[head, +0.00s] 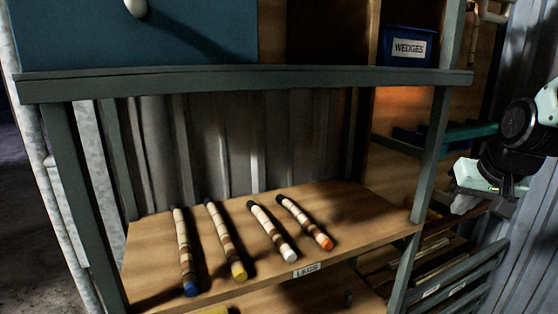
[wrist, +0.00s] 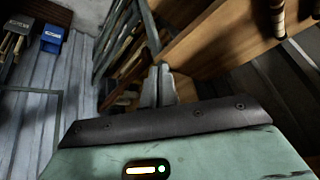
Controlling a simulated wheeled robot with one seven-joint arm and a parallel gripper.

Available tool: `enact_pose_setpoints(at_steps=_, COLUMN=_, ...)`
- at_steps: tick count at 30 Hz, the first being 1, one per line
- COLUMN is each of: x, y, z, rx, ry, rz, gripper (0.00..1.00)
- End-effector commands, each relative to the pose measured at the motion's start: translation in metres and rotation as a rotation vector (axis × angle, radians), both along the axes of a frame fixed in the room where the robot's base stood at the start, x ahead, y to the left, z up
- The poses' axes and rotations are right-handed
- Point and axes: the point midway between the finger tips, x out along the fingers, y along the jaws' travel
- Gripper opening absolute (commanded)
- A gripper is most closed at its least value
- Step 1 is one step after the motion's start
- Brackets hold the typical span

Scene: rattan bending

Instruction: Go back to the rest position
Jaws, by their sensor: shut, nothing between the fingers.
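My gripper (wrist: 158,88) is shut with its two grey fingers together and nothing between them. In the head view my arm and gripper (head: 466,203) are at the right edge, to the right of the shelf unit and clear of it. In the wrist view the fingers point towards the side of the rack and the edge of a wooden shelf (wrist: 205,45). They appear apart from both, though the depth is hard to tell.
Several banded rods with coloured tips lie on the wooden shelf (head: 365,195) labelled LEGS. A blue WEDGES bin (head: 408,46) sits on the upper right. A rack of loose rods (head: 455,279) stands low at the right, below my gripper. A metal post (head: 431,150) stands between shelf and gripper.

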Motion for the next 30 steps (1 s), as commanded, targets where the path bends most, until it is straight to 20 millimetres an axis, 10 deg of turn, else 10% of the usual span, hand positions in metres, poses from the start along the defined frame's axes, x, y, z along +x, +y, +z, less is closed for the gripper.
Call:
enact_pose_setpoints(at_steps=10, x=-0.130, y=0.055, z=-0.101, rx=-0.092, ry=0.303, rz=0.277, gripper=0.00)
enact_pose_setpoints(at_steps=21, x=-0.211, y=0.204, z=-0.130, rx=-0.146, ry=0.412, rz=0.783, gripper=0.00)
enact_pose_setpoints(at_steps=30, x=-0.255, y=0.234, z=-0.133, rx=-0.185, ry=0.459, rz=0.940, gripper=0.00)
